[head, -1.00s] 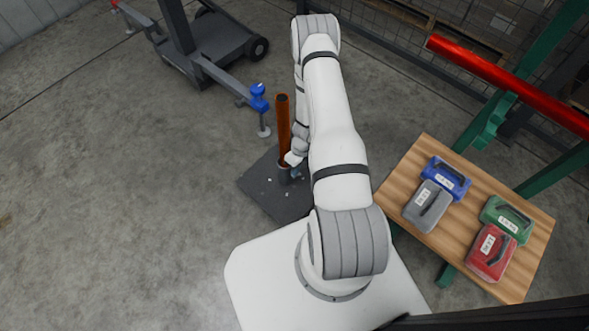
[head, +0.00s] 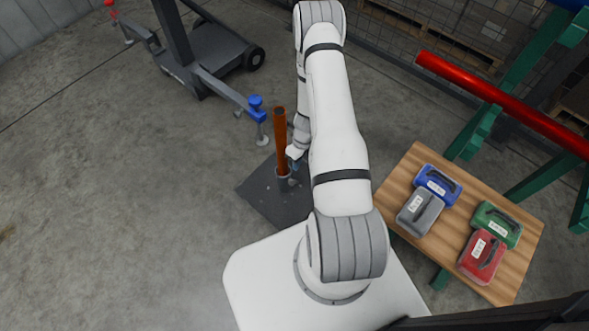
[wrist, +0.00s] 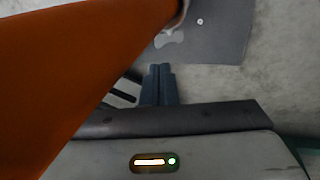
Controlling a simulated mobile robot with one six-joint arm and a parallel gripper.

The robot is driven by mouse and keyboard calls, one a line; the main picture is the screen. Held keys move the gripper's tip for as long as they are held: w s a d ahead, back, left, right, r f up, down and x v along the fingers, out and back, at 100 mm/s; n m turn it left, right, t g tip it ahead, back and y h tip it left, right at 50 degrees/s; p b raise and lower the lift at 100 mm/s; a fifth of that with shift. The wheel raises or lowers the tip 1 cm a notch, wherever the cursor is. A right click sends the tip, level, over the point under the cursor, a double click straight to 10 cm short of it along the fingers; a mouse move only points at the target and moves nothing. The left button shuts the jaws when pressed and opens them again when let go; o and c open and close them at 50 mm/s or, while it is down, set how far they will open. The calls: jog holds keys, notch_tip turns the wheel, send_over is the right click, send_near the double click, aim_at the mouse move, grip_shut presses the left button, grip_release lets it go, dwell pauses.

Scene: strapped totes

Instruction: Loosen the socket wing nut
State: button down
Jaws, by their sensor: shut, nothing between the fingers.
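An orange-brown post (head: 280,140) stands upright in a grey socket (head: 283,182) on a dark floor plate (head: 268,207). The post fills the left of the wrist view (wrist: 70,70), and part of the socket rim shows at the top (wrist: 181,14). A small pale grey shape (wrist: 168,40) beside the socket may be the wing nut; I cannot tell for sure. In the head view the wing nut cannot be made out. My gripper (head: 296,165) is to the right of the post, near the socket. Its blue-grey fingers (wrist: 159,84) are shut and empty, apart from the pale shape.
A wooden table (head: 407,168) at the right holds blue, grey, green and red cases. A long red bar (head: 490,95) crosses a green frame behind it. A dark wheeled stand (head: 222,65) with a blue-topped support (head: 256,107) is at the upper left. The left floor is clear.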

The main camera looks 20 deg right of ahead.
jog(key=w+d+f+n+t+h+b, duration=0.1)
jog(key=d+f+n+t+h, duration=0.15)
jog(key=d+n, duration=0.5)
jog(key=w+d+f+n+t+h+b, duration=0.1)
jog(key=d+f+n+t+b, duration=0.15)
jog(key=d+n, duration=0.55)
jog(key=s+a+r+n+t+y+b, duration=0.25)
jog(key=s+a+n+y, duration=0.45)
jog(key=n+y, duration=0.7)
jog(key=n+h+b, duration=0.3)
jog(key=h+b, duration=0.1)
send_near(291, 182)
jog(key=w+x, duration=0.1)
jog(key=x, duration=0.4)
jog(key=shift+s+a+f+y+b, duration=0.25)
jog(key=shift+f+b, duration=0.05)
